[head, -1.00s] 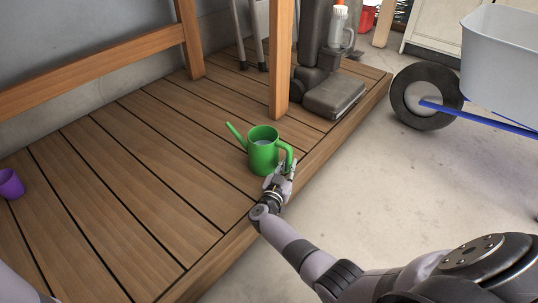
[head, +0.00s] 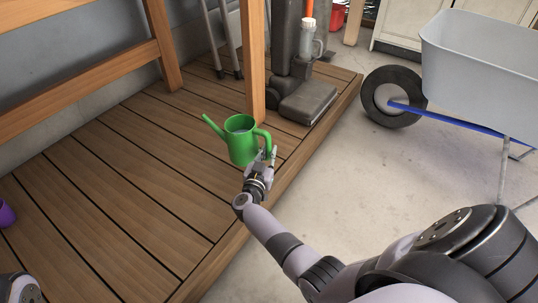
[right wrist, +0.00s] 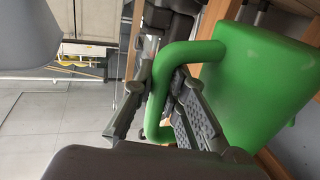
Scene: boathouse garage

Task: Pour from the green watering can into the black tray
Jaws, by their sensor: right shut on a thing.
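The green watering can (head: 240,146) is upright over the wooden deck, its spout pointing up and left and its handle to the right. It appears slightly above the boards; the gap is hard to judge. Something pale shows inside its open top. My right gripper (head: 264,164) is shut on the can's handle. In the right wrist view the green handle (right wrist: 188,52) passes between the fingers of the right gripper (right wrist: 150,118). My left gripper is outside the views; only a bit of my left arm shows at lower left. I see no black tray.
A wooden post (head: 254,60) stands just behind the can. A dark upright vacuum cleaner (head: 306,103) stands behind right. A purple cup (head: 6,214) is at the left edge. A wheelbarrow (head: 478,62) stands on the concrete floor at right.

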